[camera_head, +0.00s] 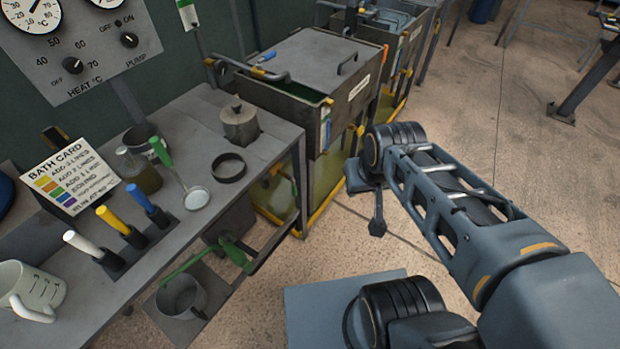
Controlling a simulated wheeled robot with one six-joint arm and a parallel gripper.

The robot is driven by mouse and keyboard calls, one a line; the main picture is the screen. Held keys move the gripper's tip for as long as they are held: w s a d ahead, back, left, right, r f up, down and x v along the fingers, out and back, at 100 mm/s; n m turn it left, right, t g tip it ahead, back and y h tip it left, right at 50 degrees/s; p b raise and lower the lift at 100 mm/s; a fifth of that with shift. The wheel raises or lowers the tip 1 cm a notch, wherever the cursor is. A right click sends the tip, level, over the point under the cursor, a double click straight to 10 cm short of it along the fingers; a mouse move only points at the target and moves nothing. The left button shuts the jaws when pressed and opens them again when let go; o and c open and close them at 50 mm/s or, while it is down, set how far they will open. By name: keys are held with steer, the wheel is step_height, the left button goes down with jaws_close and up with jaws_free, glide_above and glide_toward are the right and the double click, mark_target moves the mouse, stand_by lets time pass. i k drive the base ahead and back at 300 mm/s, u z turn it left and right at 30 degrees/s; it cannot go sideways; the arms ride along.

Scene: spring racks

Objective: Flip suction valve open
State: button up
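No part is labelled as the suction valve, so I cannot tell which one it is. A small blue handle (266,57) sits at the back left edge of the nearest tank, by grey piping. A green lever-like part (232,250) is below the bench's front edge, above a metal pot (182,296); whether it is a valve is unclear. My arm reaches in from the lower right. A small dark end piece, seemingly my gripper (377,226), hangs below its far joint, over the floor and right of the tank. Its fingers are too small and hidden to read.
The nearest lidded tank (318,65) stands in a yellow-edged frame behind the bench (265,150). The bench holds a bath card (72,178), coloured-handled tools, a lidded canister (240,124) and a white jug (28,288).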

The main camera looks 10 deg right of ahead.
mark_target(293, 185)
steer(key=u, duration=0.1)
steer(key=i, duration=0.7)
steer(key=z, duration=0.25)
steer(key=k, duration=0.2)
steer(key=u, duration=0.9)
